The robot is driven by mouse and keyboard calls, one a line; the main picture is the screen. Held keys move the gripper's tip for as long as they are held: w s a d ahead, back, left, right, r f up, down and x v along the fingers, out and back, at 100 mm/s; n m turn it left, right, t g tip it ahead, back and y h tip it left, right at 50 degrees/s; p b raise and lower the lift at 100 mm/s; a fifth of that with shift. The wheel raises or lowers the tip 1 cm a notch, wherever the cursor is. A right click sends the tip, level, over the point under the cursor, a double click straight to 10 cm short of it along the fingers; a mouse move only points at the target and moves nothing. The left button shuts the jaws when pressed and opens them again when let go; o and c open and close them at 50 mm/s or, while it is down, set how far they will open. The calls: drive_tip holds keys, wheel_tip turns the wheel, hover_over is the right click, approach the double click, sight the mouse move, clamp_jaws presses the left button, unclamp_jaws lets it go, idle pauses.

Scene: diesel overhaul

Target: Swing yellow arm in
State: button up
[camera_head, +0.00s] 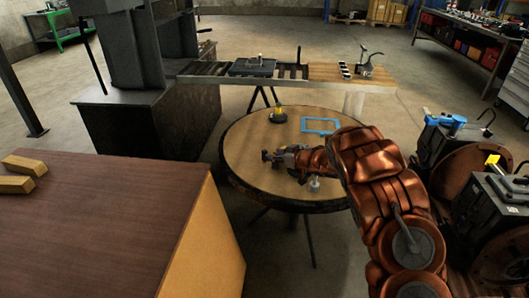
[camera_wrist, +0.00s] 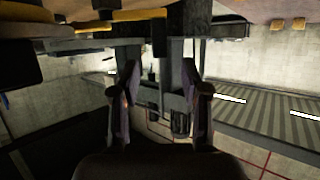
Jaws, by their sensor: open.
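My gripper (camera_head: 268,156) hangs over the round wooden table (camera_head: 245,150), pointing left in the head view. In the wrist view its two fingers (camera_wrist: 160,92) stand apart with nothing between them. No part is clearly recognisable as the yellow arm. A small yellow piece on a black round base (camera_head: 279,115) stands on the table beyond my gripper, apart from it. A yellow block (camera_head: 492,160) sits on dark machinery at the right. The wrist view shows a long yellow bar (camera_wrist: 115,16) along its top, whose identity I cannot tell.
A blue rectangular frame (camera_head: 320,126) and a small pale metal piece (camera_head: 314,185) are on the round table. A brown-topped bench (camera_head: 110,220) is at the near left. A narrow rail bench (camera_head: 220,78) runs behind the table. Dark machinery (camera_head: 470,175) stands close at the right.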

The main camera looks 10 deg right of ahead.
sight(266, 153)
drive_tip(key=shift+p+x, duration=0.55)
drive_tip(key=shift+x, duration=1.75)
drive_tip(key=shift+w+a+f, duration=0.2)
drive_tip(key=shift+w+a, duration=0.15)
drive_tip(key=shift+w, duration=0.2)
drive_tip(key=shift+w+a+f+p, duration=0.2)
drive_tip(key=shift+w+a+p, duration=0.1)
drive_tip(key=shift+w, duration=0.2)
clamp_jaws()
